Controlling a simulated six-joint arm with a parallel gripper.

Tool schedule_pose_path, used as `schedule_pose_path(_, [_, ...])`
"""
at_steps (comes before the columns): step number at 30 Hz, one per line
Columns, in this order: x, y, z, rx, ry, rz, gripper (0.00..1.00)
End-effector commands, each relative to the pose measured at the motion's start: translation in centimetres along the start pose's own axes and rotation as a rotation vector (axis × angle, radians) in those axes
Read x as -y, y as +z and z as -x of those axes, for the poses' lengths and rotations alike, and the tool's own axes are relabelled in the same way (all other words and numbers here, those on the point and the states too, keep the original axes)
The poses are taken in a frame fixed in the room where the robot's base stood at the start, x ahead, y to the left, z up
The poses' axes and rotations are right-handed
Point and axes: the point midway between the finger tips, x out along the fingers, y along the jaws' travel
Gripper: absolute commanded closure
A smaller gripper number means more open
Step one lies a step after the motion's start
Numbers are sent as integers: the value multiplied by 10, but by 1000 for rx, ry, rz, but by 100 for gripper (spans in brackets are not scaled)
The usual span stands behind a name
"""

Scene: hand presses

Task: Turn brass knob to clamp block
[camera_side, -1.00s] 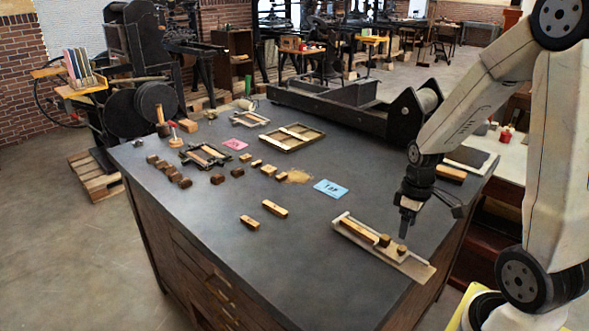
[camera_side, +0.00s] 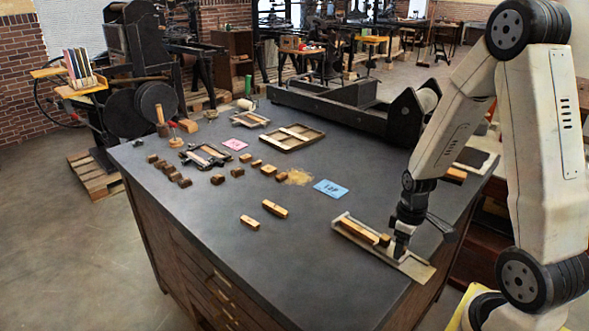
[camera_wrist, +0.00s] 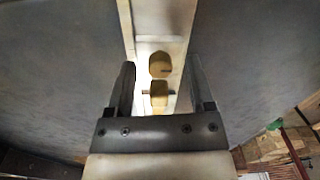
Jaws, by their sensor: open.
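A long pale tray (camera_side: 420,270) lies near the table's front right edge. A long wooden block (camera_side: 358,230) lies in it, with a small brownish piece (camera_side: 384,240) at its near end. My gripper (camera_side: 400,252) points down over the tray's near part and hides the brass knob's spot in the side view. In the wrist view my gripper (camera_wrist: 160,75) is open, one finger on each side of the tray. Between the fingers are a rounded yellowish piece (camera_wrist: 159,65) and a brass-coloured piece (camera_wrist: 159,96) with a thin crosswise bar. No finger visibly touches either.
Several small blocks, frames and a pink card (camera_side: 235,144) lie farther back. A long dark press bed (camera_side: 330,105) stands at the back. The table's front left is clear.

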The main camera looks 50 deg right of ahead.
Motion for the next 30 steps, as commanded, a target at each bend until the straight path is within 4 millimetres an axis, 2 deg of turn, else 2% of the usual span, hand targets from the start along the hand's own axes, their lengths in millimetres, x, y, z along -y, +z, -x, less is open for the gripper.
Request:
schedule_pose_path(4, [0,0,0,0,0,0,31])
schedule_pose_path(5, [0,0,0,0,0,0,38])
schedule_pose_path(9, [0,0,0,0,0,0,82])
schedule_pose_path(11, [0,0,0,0,0,0,100])
schedule_pose_path(22, [0,0,0,0,0,-22,100])
schedule_pose_path(30, [0,0,0,-2,0,-130,100])
